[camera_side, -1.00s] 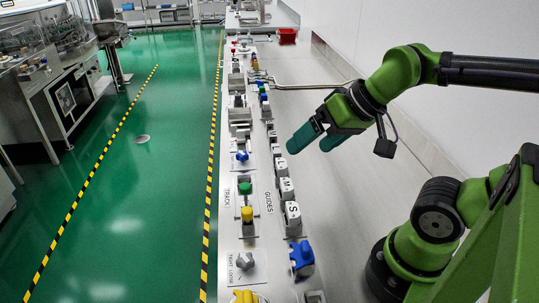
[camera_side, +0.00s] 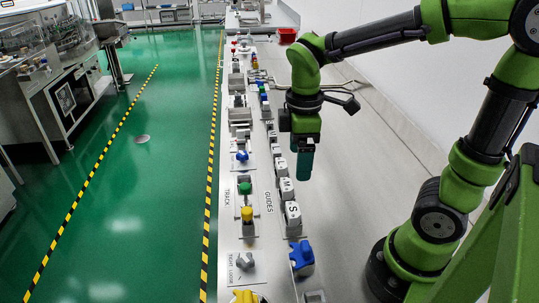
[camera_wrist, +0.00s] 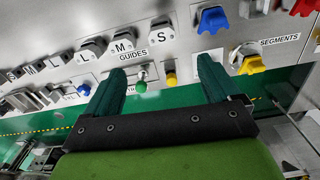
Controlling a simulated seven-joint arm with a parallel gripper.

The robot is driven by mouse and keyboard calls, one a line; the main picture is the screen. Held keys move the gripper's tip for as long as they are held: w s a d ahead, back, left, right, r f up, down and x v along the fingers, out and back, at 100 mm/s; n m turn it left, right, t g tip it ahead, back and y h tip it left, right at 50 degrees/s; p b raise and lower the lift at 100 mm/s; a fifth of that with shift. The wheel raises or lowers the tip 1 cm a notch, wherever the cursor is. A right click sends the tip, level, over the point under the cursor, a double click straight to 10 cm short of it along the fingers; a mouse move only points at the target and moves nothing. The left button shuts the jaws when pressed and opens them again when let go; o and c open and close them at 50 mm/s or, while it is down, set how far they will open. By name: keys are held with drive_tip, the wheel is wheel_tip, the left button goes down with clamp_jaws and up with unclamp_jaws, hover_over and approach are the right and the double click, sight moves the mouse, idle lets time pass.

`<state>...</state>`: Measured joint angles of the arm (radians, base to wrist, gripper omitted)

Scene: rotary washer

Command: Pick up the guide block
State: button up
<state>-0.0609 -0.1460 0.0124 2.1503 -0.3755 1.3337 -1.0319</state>
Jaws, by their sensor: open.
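Several white guide blocks stand in a row by the GUIDES label, marked with letters. The S block (camera_side: 293,213) is nearest, with the M block (camera_side: 286,188) behind it and an L block (camera_side: 281,166) beyond. In the wrist view the S block (camera_wrist: 161,34) and M block (camera_wrist: 122,44) lie beyond my fingertips. My gripper (camera_side: 305,172) points down at the row's right side, near the M and L blocks in the picture. Its fingers (camera_wrist: 162,73) are wide apart and nothing is between them. Its exact height above the bench is hard to tell.
A blue knob (camera_side: 302,256) stands in front of the S block. Green (camera_side: 245,188) and yellow (camera_side: 247,214) knobs stand left of the row. A bent metal rod (camera_side: 345,86) lies behind.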

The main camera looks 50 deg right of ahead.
approach(293, 209)
drive_tip(key=shift+n, duration=0.3)
drive_tip(key=f, duration=0.5)
drive_tip(key=shift+s+d+f, duration=0.15)
drive_tip(key=shift+s+d, duration=0.05)
drive_tip(key=shift+s, duration=0.15)
drive_tip(key=shift+w+a+f, duration=0.1)
drive_tip(key=shift+w+f, duration=0.05)
drive_tip(key=shift+f, duration=1.25)
drive_tip(key=shift+w+a+f, duration=0.1)
drive_tip(key=shift+f, duration=1.25)
